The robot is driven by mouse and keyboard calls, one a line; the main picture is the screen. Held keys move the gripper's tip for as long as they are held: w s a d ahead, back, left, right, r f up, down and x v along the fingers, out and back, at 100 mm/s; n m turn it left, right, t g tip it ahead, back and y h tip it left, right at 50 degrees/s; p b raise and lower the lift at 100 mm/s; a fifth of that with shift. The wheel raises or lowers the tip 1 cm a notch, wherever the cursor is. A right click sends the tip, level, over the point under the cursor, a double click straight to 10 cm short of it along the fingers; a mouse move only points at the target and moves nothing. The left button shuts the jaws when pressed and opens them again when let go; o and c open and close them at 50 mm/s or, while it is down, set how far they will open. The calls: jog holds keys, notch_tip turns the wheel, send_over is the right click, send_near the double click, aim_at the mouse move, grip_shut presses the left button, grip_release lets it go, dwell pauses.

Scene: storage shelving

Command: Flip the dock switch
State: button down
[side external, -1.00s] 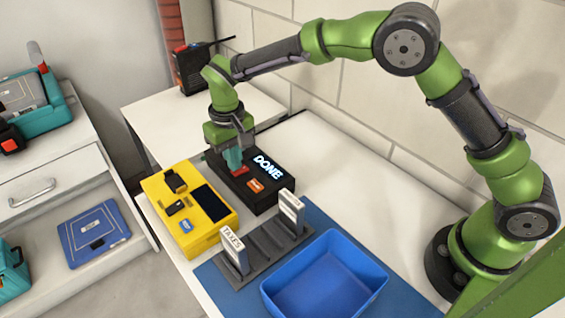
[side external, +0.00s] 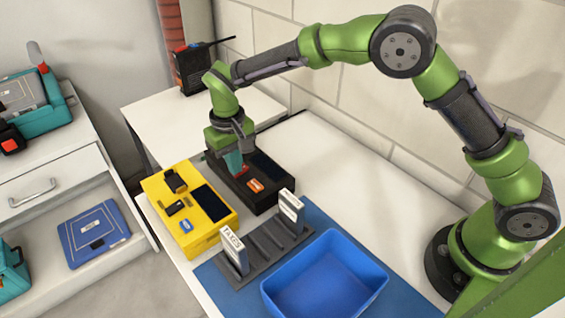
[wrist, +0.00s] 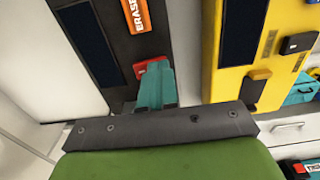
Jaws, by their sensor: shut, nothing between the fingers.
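The black dock (side external: 266,204) lies on the white counter next to the yellow device. It has a dark screen (side external: 266,163), an orange button (side external: 256,184) and a red switch (side external: 243,169). In the wrist view the orange button (wrist: 136,14) reads "ERASE", and the red switch (wrist: 150,65) shows just beyond my fingertips. My gripper (side external: 236,168) points down at the dock's switch end, its teal fingers shut and empty. In the wrist view the fingers (wrist: 156,84) appear at or against the switch; I cannot tell whether they touch.
The yellow device (side external: 207,238) with a dark screen stands close left of the dock. In front are a grey rack (side external: 262,247) with two upright labelled cartridges, one reading "TAXES" (side external: 233,248), and a blue bin (side external: 330,282). A black radio (side external: 192,68) stands behind. The counter right of the dock is clear.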

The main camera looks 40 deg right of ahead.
notch_tip(320, 180, up, 7)
dwell(0.8)
